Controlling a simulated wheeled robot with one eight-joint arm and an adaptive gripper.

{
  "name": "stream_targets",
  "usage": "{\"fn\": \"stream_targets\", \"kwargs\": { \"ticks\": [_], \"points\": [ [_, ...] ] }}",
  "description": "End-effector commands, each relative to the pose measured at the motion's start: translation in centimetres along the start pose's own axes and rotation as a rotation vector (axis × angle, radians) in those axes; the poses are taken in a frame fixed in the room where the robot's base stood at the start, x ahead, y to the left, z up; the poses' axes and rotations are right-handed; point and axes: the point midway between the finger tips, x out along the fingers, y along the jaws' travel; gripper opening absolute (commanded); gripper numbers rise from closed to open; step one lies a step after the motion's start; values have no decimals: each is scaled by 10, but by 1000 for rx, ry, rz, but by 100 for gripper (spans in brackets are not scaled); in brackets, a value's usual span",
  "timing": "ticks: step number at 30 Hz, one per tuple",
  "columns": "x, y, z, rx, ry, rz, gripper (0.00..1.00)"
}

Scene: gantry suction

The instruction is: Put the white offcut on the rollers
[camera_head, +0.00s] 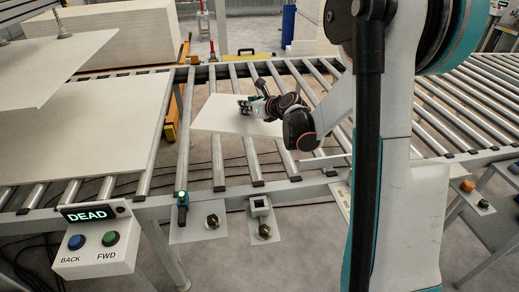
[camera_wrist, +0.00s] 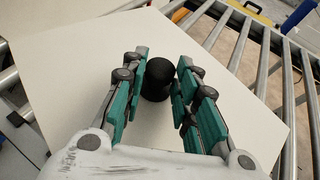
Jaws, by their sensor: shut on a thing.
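The white offcut (camera_head: 215,118) is a flat pale sheet over the rollers (camera_head: 218,162) in the middle of the conveyor. I cannot tell whether it rests on them or is held just above. In the wrist view the offcut (camera_wrist: 70,70) fills much of the picture, and a black round knob (camera_wrist: 157,80) stands up from it. My gripper (camera_wrist: 158,92) has its teal-padded fingers on both sides of the knob and is shut on it. In the head view my gripper (camera_head: 252,107) is over the offcut's right part. My arm hides some rollers on the right.
A large pale board (camera_head: 90,125) lies on the left rollers. Another board (camera_head: 50,65) hangs above it, under suction cups. A control box (camera_head: 95,240) reads DEAD and has BACK and FWD buttons. A stack of boards (camera_head: 125,38) stands behind. Rollers to the right are bare.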

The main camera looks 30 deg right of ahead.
Motion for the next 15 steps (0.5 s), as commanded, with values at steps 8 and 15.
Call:
{"fn": "stream_targets", "kwargs": {
  "ticks": [8,15],
  "points": [
    [31,-71,2,21,-1,-48,0],
    [45,-79,-25,23,-1,-54,0]
  ]
}}
